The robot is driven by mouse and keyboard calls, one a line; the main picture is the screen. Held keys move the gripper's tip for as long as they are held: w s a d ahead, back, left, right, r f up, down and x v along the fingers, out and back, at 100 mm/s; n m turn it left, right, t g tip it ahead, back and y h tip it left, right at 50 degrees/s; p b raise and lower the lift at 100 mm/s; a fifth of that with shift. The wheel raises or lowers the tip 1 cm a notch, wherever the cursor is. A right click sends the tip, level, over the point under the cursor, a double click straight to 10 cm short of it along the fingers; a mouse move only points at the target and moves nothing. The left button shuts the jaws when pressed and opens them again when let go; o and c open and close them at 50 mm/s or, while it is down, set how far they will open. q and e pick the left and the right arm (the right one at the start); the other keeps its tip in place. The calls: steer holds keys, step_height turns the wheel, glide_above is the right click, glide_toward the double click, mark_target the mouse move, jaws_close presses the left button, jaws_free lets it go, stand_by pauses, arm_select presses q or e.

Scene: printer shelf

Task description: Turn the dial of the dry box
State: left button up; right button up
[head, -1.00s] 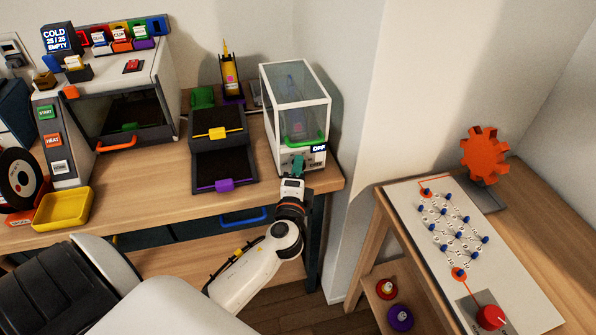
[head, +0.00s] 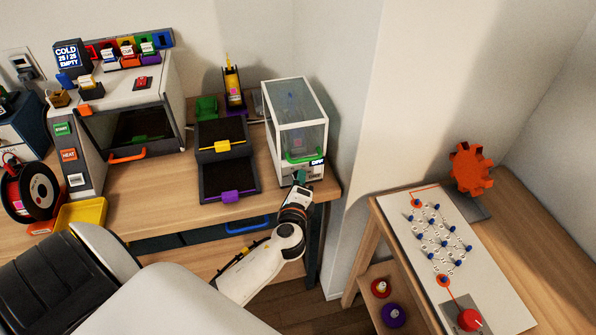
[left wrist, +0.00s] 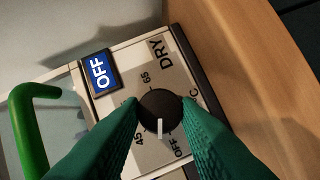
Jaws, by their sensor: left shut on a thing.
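The dry box (head: 297,118) is a white-framed clear case with a green handle (head: 303,158), at the right end of the long bench. In the left wrist view, its round black dial (left wrist: 159,104) has a white pointer directed down the picture, between the printed 45 and OFF marks. The small blue display (left wrist: 99,72) reads OFF. My left gripper (head: 300,178) has green fingers, and they also show in the left wrist view (left wrist: 160,112), shut on the dial from both sides. The fingers partly cover the dial plate. My right gripper is not in view.
The green handle (left wrist: 32,125) stands close to the left finger in the wrist view. Black trays with yellow and purple handles (head: 228,170) lie left of the dry box. A side table (head: 540,235) with a peg board stands to the right.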

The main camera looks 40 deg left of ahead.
arm_select(q)
steer(key=m+g+p, duration=0.1)
steer(key=m+p, duration=0.1)
steer(key=p, duration=0.1)
steer(key=m+g+p, duration=0.1)
steer(key=p, duration=0.3)
steer(key=shift+w+d+r+m, duration=0.1)
steer(key=shift+r+m, duration=0.3)
steer(key=shift+f+m+g+y+p, duration=0.2)
steer(key=shift+m+g+y+p, duration=0.3)
steer(key=shift+m+p, duration=0.5)
steer(key=o, duration=1)
steer(key=shift+c, duration=0.2)
steer(key=shift+d, duration=0.1)
steer(key=b+v, duration=0.1)
steer(key=v, duration=1.1)
steer(key=shift+f, duration=0.1)
